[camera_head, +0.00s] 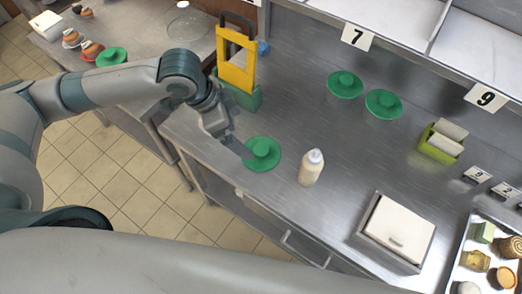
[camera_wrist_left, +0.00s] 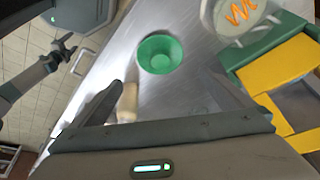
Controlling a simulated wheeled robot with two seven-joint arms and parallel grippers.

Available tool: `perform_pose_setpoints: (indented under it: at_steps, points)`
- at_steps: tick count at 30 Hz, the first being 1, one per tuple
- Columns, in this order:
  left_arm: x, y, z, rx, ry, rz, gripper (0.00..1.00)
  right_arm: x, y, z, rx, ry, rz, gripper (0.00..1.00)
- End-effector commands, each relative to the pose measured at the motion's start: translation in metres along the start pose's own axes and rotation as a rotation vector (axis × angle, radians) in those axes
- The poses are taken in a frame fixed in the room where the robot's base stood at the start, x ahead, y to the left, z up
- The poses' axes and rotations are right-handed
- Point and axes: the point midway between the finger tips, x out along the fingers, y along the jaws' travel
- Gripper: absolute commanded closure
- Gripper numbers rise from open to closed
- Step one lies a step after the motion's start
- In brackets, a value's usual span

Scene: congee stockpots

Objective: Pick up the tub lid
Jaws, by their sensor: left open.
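Several round green lids with a raised middle knob are in the head view; I cannot tell by name which is the tub lid. The nearest green lid (camera_head: 262,154) lies flat on the steel counter, just beside the fingertips of my left gripper (camera_head: 238,149). In the left wrist view a green round piece (camera_wrist_left: 160,54) sits beyond and between the spread fingers of my left gripper (camera_wrist_left: 165,98), with nothing held. Two more green lids (camera_head: 345,84) (camera_head: 383,104) lie farther back. A dark jointed shape at the wrist view's left may be my right gripper (camera_wrist_left: 65,50).
A cream bottle (camera_head: 311,168) stands right of the near lid. A yellow and green stand (camera_head: 237,66) is behind the gripper. A white-topped steel box (camera_head: 398,229) and a food tray (camera_head: 463,265) are at right. Another green lid (camera_head: 111,57) lies on the left table.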

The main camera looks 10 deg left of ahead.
Motion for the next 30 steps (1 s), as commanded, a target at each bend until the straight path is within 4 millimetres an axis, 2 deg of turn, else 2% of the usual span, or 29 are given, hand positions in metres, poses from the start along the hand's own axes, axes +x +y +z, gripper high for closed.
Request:
perform_pose_setpoints:
  at_steps: [9, 15, 30]
  points:
    - [0.056, 0.001, -0.001, -0.001, -0.001, 0.002, 0.00, -0.018, -0.001, -0.002, 0.001, 0.000, -0.001, 0.37]
    - [0.081, 0.000, -0.001, 0.001, 0.000, 0.001, 0.00, -0.024, -0.001, -0.002, 0.001, 0.000, -0.001, 0.37]
    - [0.088, 0.000, 0.000, 0.001, 0.000, 0.000, 0.00, -0.026, -0.001, -0.003, 0.001, 0.001, -0.001, 0.37]
